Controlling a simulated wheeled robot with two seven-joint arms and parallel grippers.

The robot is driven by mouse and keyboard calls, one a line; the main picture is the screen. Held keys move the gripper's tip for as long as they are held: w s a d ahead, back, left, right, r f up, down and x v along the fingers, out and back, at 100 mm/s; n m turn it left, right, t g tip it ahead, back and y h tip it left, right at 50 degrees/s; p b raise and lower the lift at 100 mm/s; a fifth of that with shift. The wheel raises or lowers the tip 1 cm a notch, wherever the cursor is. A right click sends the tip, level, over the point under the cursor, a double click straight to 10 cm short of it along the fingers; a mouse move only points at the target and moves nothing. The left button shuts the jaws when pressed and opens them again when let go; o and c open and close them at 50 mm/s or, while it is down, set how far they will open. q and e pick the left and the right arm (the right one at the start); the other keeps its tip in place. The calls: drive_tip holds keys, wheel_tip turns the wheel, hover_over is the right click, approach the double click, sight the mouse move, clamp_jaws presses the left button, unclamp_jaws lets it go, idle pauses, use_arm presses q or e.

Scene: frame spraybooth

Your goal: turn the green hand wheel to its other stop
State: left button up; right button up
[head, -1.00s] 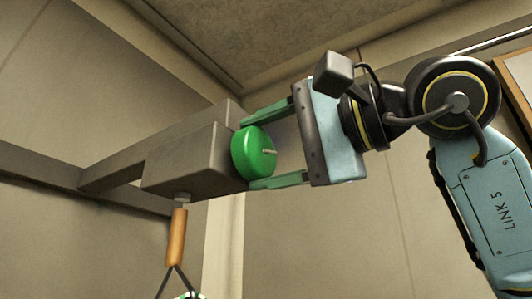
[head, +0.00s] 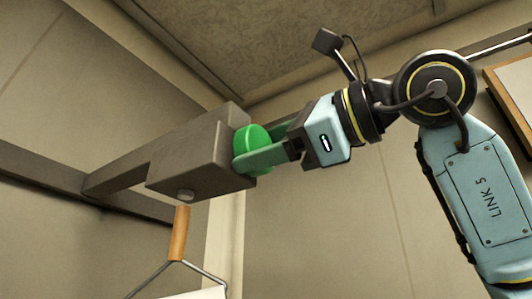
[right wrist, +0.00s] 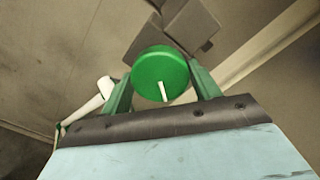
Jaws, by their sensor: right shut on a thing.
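The green hand wheel (head: 256,134) sits on the end of a grey box (head: 196,155). My right gripper (head: 251,155) is shut on the wheel, with one green finger across its near side in the head view. The other finger is mostly hidden behind the wheel. In the right wrist view the wheel (right wrist: 159,68) lies between both fingers of the gripper (right wrist: 161,82), and a white mark (right wrist: 164,92) on its face points toward the palm. The head view does not show this mark. My left gripper is not in view.
The grey box is carried by a beam (head: 120,176) from the left wall. Under it hangs an orange handle (head: 179,233) with a wire frame (head: 203,272) and a pale panel (head: 192,294), cut off below. A wood-framed board (head: 512,88) is at the right.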

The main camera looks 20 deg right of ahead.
drive_tip(key=m+b, duration=0.3)
drive_tip(key=m, duration=0.7)
drive_tip(key=shift+b, duration=0.35)
drive_tip(key=shift+m, duration=0.4)
drive_tip(key=o, duration=1)
drive_tip(key=shift+c, duration=0.2)
drive_tip(key=shift+s, duration=0.1)
drive_tip(key=b+v, duration=0.1)
drive_tip(key=v, duration=1.2)
drive_tip(key=shift+d, duration=0.15)
